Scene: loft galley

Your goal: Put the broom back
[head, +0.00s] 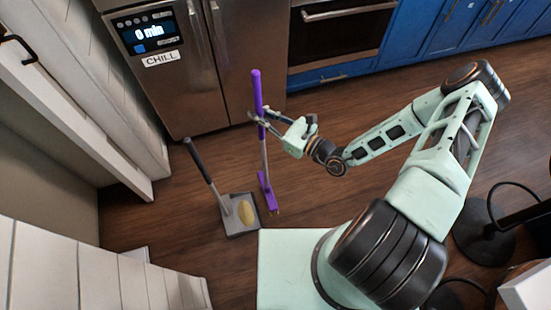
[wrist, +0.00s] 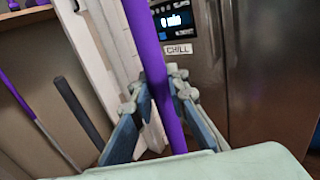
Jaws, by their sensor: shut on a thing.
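A broom (head: 257,92) with a purple upper handle, a grey lower shaft and a purple head stands upright in the head view. Its head (head: 267,192) is at floor level beside a grey dustpan (head: 244,226). My gripper (head: 262,119) is shut on the broom's handle near the lower end of the purple part. In the wrist view the purple handle (wrist: 150,60) runs between the fingers of my gripper (wrist: 165,112). The dustpan has a dark upright handle (head: 199,160) leaning left, and a yellowish oval thing (head: 246,212) lies in its pan.
A steel fridge (head: 225,60) with a lit display stands behind the broom. An oven (head: 340,35) and blue cabinets (head: 470,25) line the back. White panelled walls (head: 110,95) are at left. A black round stand base (head: 485,230) is at right.

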